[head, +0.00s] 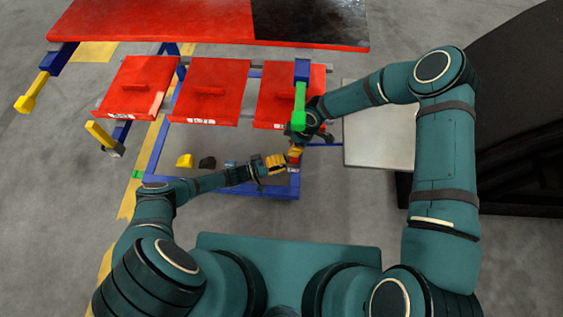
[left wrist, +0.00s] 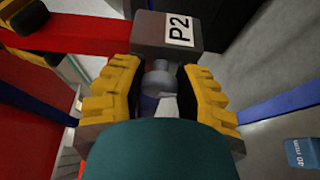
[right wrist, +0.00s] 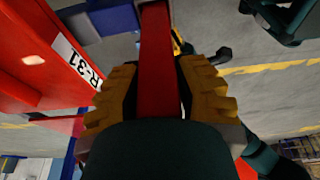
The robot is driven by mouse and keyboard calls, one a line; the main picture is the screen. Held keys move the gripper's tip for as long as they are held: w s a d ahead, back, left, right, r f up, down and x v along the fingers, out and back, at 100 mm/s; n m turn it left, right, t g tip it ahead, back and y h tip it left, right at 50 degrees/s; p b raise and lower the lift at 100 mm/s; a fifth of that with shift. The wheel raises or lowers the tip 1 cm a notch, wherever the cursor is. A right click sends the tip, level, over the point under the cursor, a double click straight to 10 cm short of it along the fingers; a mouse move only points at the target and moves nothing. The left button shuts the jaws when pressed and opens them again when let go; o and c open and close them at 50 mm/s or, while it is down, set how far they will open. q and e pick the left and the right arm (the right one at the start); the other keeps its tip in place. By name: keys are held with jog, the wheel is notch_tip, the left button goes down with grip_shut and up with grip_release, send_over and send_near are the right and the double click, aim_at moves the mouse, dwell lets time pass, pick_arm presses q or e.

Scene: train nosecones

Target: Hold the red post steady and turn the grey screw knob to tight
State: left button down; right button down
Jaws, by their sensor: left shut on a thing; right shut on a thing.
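The red post (right wrist: 157,60) runs upright through the right wrist view, between the yellow finger pads of my right gripper (right wrist: 158,85), which is shut on it. The grey screw knob (left wrist: 158,82) is below the grey block marked P2 (left wrist: 165,32) in the left wrist view. My left gripper (left wrist: 162,85) is shut on the knob, with one yellow pad on each side. In the head view my left gripper (head: 276,163) and right gripper (head: 296,153) are close together; the knob is too small to make out there. The knob's tightness cannot be told.
Several red panels (head: 208,92) hang in a row behind the grippers, below a red and black tabletop (head: 200,22). A blue frame (head: 220,187) surrounds the work area. A pale board (head: 375,150) is right.

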pick_arm(q)
jog(key=c, duration=0.6)
grip_release()
pick_arm(e)
jog(key=shift+s+f, duration=0.1)
pick_arm(q)
jog(key=v, duration=1.2)
pick_arm(e)
jog(key=c, duration=0.7)
grip_release()
